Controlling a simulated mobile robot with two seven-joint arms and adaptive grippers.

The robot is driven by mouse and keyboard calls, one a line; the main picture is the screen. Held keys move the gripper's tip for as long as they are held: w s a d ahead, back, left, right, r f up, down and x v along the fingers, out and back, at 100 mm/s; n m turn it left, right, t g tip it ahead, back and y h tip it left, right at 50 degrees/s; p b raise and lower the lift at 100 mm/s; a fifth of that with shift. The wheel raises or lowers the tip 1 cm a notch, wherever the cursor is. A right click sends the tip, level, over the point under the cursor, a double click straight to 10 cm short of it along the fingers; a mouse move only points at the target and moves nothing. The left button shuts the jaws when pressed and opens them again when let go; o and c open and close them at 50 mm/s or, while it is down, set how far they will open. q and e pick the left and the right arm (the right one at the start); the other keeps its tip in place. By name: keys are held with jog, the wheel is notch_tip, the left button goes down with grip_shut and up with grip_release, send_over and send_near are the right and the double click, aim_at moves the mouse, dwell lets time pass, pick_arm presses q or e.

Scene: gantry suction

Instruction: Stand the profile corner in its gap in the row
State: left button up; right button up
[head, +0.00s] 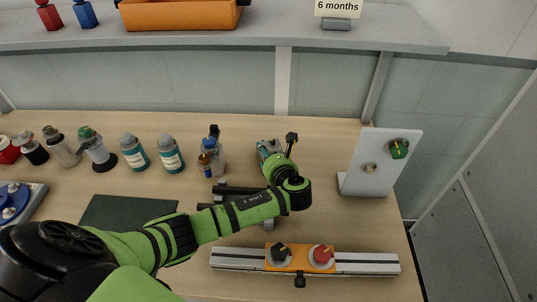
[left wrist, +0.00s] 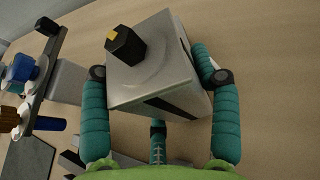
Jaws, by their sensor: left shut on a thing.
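My left gripper (head: 271,150) is over the middle of the bench. In the left wrist view, its teal fingers (left wrist: 158,72) close on either side of a grey metal block (left wrist: 150,82) with a black, yellow-tipped knob on its upper face. I take this block to be the profile corner, but its full shape is hidden. The block sits tilted in that view. In the head view only a black tip (head: 291,138) shows beside the fingers, and I cannot tell whether the block touches the bench. No gap is clearly visible. My right gripper is in neither view.
Several bottles (head: 132,150) stand in a row at the left. A grey upright plate (head: 377,165) stands right. A rail (head: 365,263) with an orange carriage lies in front. A dark mat (head: 125,212) lies left.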

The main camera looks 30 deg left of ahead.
pick_arm(q)
jog(key=shift+f, duration=0.1)
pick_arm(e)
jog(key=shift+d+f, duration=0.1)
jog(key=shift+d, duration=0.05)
pick_arm(q)
jog(key=o, duration=1.7)
jog(key=shift+f, duration=0.15)
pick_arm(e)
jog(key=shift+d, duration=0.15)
